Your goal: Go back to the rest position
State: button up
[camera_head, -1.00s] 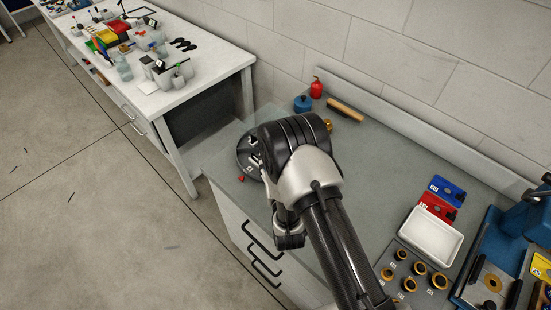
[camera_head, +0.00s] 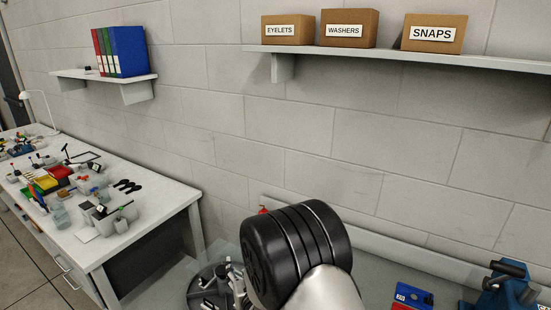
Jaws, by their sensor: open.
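My arm shows at the bottom centre, with a large black ribbed joint (camera_head: 295,250) and a silver link below it. My gripper does not show clearly; the arm joint and the lower picture edge hide that area. A small pale grey part shows just left of the joint, in front of a dark round tray (camera_head: 200,292), but I cannot tell what it is.
A white bench (camera_head: 178,212) with tools and small bins stands at the left. A wall shelf (camera_head: 400,60) holds boxes marked eyelets, washers and snaps. Another shelf (camera_head: 105,76) holds binders. A blue case (camera_head: 413,296) and a blue vise (camera_head: 505,290) are at lower right.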

jog(key=s+d+r+m+g+h+b, duration=0.15)
jog(key=s+d+r+g, duration=0.35)
jog(key=s+d+r, duration=0.7)
jog(key=s+d+r+g+h, duration=0.1)
jog(key=s+d, duration=0.2)
jog(key=s, duration=0.4)
jog(key=s+d+r+g+h, duration=0.1)
jog(key=s+d, duration=0.3)
jog(key=s, duration=0.4)
jog(key=s+d+r+m+g+h, duration=0.1)
jog(key=s+d, duration=0.3)
jog(key=s, duration=0.4)
jog(key=shift+s+r+g+b, duration=0.3)
jog(key=shift+g+b, duration=0.1)
jog(key=shift+g, duration=0.5)
